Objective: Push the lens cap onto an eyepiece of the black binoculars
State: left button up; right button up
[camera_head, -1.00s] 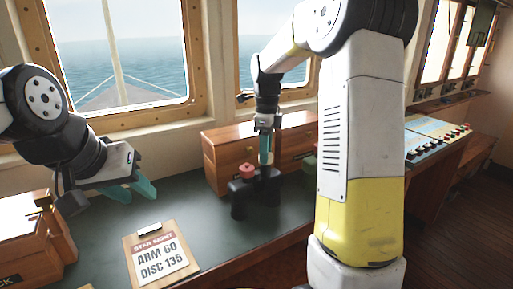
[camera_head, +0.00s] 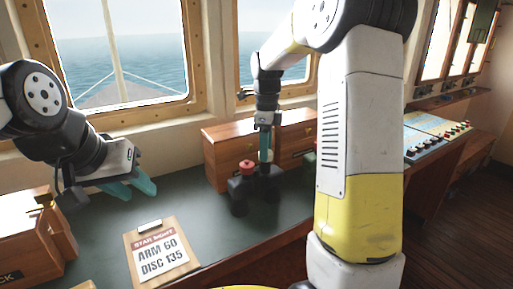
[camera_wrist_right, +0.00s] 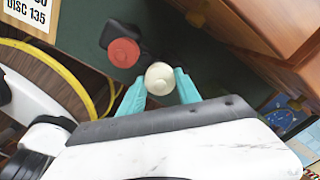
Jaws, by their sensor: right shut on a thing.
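The black binoculars (camera_head: 240,186) stand upright on the dark green desk top, eyepieces up. A red cap-like piece (camera_head: 247,166) sits on the left eyepiece; it also shows in the right wrist view (camera_wrist_right: 123,52). My right gripper (camera_head: 266,158) points down over the other eyepiece. In the right wrist view its teal fingers are shut on a round cream lens cap (camera_wrist_right: 159,78), beside the red piece. The cap hides that eyepiece, so I cannot tell whether they touch. My left gripper (camera_head: 136,189) is above the desk at left, its fingers apart and empty.
A wooden drawer cabinet (camera_head: 228,150) stands behind the binoculars. A clipboard (camera_head: 160,250) reading "ARM 60 DISC 135" lies front left. A wooden box (camera_head: 25,245) is at far left. The desk between clipboard and binoculars is clear.

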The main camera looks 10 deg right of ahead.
jog(key=shift+f, duration=0.8)
dwell(1.1)
jog(key=o, duration=1.8)
jog(key=shift+r, duration=3.5)
